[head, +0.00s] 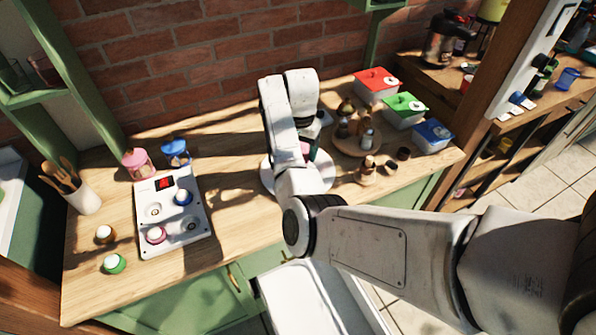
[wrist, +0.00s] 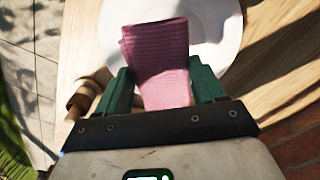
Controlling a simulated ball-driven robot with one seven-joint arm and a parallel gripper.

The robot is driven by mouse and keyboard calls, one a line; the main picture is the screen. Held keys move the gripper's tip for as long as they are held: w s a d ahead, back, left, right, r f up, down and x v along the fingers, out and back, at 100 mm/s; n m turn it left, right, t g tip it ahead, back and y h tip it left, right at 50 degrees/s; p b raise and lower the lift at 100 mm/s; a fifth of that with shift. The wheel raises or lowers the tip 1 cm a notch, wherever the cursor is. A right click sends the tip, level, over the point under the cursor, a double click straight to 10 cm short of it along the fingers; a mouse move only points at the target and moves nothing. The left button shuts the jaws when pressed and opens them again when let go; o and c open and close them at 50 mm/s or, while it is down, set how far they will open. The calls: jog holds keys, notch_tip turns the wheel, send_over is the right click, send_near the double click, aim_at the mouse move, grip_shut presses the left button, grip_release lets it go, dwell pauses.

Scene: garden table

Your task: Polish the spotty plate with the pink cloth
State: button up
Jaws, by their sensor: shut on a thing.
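The pink cloth (wrist: 158,62) is pinched between the green fingers of my gripper (wrist: 163,85). It has a waffle weave and its free end reaches over the white plate (wrist: 226,32). In the head view the plate (head: 325,178) lies on the wooden counter under my arm, which hides its middle. A small bit of the cloth (head: 304,148) shows there beside my gripper. I cannot tell whether the cloth touches the plate. No spots are clear on the visible part of the plate.
A round wooden stand (head: 352,151) with small jars is close right of the plate. Red (head: 375,86), green (head: 404,110) and blue (head: 433,136) lidded boxes stand beyond. A white panel (head: 173,225) and utensil pot (head: 84,201) are left. Counter between panel and plate is clear.

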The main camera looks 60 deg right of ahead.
jog(key=shift+f+b, duration=2.35)
jog(key=shift+f, duration=1.85)
jog(key=o, duration=0.9)
jog(key=shift+r, duration=0.15)
notch_tip(320, 180, up, 11)
jog(key=shift+f+b, duration=0.2)
jog(key=shift+b, duration=0.45)
